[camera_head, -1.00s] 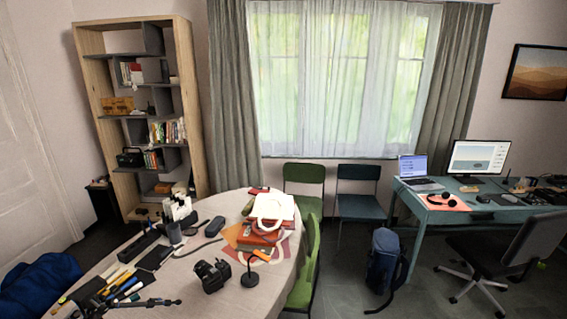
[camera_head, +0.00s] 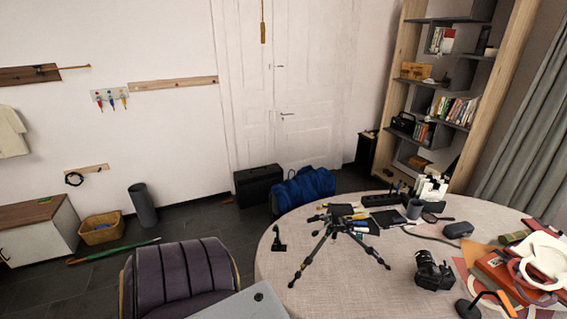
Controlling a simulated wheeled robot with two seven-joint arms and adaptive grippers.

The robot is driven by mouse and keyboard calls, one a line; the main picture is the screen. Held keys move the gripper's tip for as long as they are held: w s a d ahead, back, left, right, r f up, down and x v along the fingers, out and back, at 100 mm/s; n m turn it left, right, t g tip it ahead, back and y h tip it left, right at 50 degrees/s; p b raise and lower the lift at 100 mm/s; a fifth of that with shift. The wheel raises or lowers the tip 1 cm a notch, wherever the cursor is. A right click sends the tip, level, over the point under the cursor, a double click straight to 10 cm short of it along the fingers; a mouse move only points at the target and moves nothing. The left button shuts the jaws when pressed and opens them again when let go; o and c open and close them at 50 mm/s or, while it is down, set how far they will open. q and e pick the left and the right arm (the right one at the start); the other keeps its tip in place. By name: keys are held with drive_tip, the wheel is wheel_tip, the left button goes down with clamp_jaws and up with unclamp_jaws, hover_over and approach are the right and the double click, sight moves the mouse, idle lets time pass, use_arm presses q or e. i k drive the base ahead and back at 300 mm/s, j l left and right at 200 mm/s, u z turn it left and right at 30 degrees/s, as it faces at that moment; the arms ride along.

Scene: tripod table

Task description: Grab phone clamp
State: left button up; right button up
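A small black upright object (camera_head: 279,240), which looks like the phone clamp, stands near the left edge of the round table (camera_head: 330,292). Neither of my grippers is in view.
A purple chair (camera_head: 180,280) stands left of the table. A blue bag (camera_head: 303,188) and a black case (camera_head: 258,186) lie on the floor behind.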

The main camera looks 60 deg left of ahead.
sight(278, 247)
drive_tip(key=u, duration=2)
